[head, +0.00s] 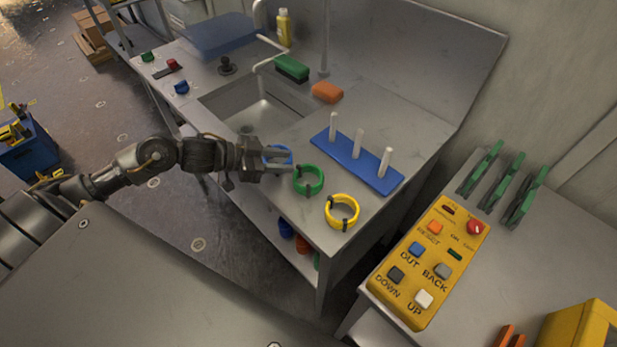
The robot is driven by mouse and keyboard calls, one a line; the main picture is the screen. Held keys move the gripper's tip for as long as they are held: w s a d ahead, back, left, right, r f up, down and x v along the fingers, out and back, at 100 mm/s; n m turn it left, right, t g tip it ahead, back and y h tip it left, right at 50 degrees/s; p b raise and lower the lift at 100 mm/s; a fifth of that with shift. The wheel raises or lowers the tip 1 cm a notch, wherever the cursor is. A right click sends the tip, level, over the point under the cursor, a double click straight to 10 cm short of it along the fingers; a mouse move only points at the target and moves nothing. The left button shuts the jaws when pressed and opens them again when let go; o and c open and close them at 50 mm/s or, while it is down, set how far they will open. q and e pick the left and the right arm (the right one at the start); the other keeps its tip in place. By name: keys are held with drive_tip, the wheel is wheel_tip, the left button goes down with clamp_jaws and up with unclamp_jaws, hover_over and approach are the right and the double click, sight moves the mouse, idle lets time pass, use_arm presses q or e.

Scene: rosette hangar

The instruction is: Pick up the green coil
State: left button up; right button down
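The green coil (309,181) lies on the metal sink counter (368,240), between a blue coil (277,153) and a yellow coil (342,211). Dark clips show on the green and yellow coils. My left gripper (287,162) reaches in from the left at the counter's front edge. Its two fingers are apart and point right, just left of the green coil. They partly cover the blue coil. I see nothing clearly held between the fingers, and the green coil appears outside them. My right gripper is not in view.
A blue board with white pegs (357,165) stands behind the coils. A sink (252,108) is to the left, with an orange sponge (327,92) and green brush (292,68) behind. A yellow button panel (428,262) is on the right-hand table.

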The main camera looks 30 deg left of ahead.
sight(306, 164)
use_arm(q)
drive_tip(key=shift+w+d, duration=0.2)
drive_tip(key=shift+d, duration=0.05)
drive_tip(key=p+x, duration=0.1)
drive_tip(key=x, duration=0.2)
drive_tip(key=shift+w+d+f+p, duration=0.15)
drive_tip(key=shift+w+d+p, duration=0.05)
drive_tip(key=shift+d+p, duration=0.1)
drive_tip(key=shift+w+d+f, duration=0.25)
drive_tip(key=shift+d, duration=0.05)
drive_tip(key=shift+s, duration=0.1)
clamp_jaws()
